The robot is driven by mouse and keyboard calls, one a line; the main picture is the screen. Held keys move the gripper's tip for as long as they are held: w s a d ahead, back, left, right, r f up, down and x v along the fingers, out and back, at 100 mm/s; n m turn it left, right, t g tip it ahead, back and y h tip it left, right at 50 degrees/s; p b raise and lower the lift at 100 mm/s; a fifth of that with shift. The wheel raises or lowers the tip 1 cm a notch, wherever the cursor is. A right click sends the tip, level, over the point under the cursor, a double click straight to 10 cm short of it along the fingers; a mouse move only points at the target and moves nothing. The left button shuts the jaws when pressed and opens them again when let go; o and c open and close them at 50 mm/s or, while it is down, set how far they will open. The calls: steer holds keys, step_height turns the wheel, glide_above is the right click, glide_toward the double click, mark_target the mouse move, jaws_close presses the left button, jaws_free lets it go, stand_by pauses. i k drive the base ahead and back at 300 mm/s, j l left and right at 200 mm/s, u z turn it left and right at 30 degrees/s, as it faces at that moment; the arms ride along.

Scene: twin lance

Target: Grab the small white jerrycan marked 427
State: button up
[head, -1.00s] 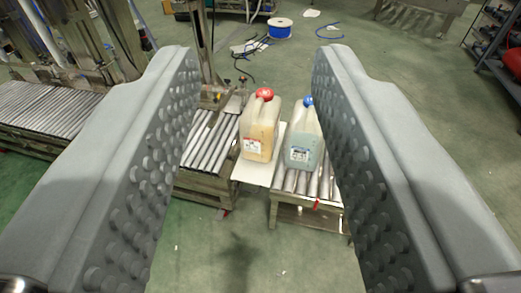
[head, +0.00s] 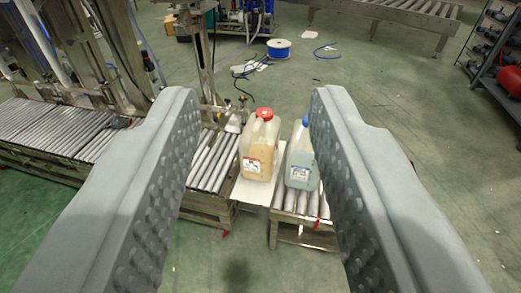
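Two translucent white jerrycans stand upright side by side in the head view. One jerrycan (head: 258,150) has a red cap, amber contents and a red-and-white label. The other jerrycan (head: 300,165) has a blue cap, bluish contents and a white label; its right edge is partly hidden by my right finger. The number 427 cannot be read on either label. My gripper (head: 255,105) is open and empty, its two grey studded fingers wide apart in the foreground. Both jerrycans show between the fingers, farther off and lower, apart from them.
The red-capped jerrycan stands on a pale plate (head: 252,193) bridging two roller conveyor sections (head: 212,160). A longer roller conveyor (head: 50,130) and machine frames are at left. A blue spool (head: 279,48) and loose cables lie on the open green floor behind. Shelving stands at right.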

mark_target(259, 141)
steer(key=i+l, duration=0.15)
steer(key=i, duration=0.5)
steer(key=i+l+u, duration=0.1)
steer(key=i, duration=0.5)
